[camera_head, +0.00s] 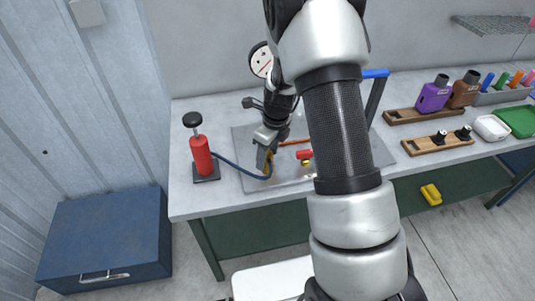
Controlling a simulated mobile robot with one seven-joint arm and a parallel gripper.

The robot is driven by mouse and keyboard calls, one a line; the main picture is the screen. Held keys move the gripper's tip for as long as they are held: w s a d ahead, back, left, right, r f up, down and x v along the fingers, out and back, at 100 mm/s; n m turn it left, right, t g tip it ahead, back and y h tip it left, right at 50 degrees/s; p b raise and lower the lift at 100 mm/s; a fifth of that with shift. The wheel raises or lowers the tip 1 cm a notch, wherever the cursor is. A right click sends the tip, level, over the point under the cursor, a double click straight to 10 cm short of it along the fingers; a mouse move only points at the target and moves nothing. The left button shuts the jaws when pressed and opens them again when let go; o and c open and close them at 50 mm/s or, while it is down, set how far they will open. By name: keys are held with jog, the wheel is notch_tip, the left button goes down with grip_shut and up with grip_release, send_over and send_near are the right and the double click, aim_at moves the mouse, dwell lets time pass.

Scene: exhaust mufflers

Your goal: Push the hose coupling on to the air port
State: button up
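My gripper (265,160) points down over the grey metal plate (248,140) on the bench. A blue hose (240,169) runs from the red hand pump (201,156) across the plate and curves up to my gripper's fingertips. A small brass-coloured piece (269,161), seemingly the hose coupling, shows right at the fingers. The view is too small to tell whether the fingers are closed on it. A red fitting with a yellow part (304,156) lies to the right, partly behind my arm. I cannot tell whether it is the air port.
A round gauge (261,60) stands behind my wrist. A blue-topped frame (375,75) rises behind my arm. A blue cabinet (107,235) stands lower left.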

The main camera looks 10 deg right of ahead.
notch_tip(320, 180, up, 17)
jog(key=s+d, duration=0.1)
jog(key=s, duration=0.1)
jog(key=shift+d+p, duration=0.4)
jog(key=shift+p, duration=0.05)
jog(key=shift+r, duration=0.1)
jog(key=s+r+n+t, duration=0.1)
jog(key=s+r+n, duration=0.3)
jog(key=s+n, duration=0.3)
jog(key=s+a+r+n+t, duration=0.1)
jog(key=s+r+n+t, duration=0.1)
jog(key=s+r+n, duration=0.3)
jog(key=s+r+n+t+h, duration=0.1)
jog(key=s+r+n, duration=0.4)
jog(key=s+n, duration=0.6)
jog(key=n, duration=0.4)
jog(key=shift+a, duration=0.4)
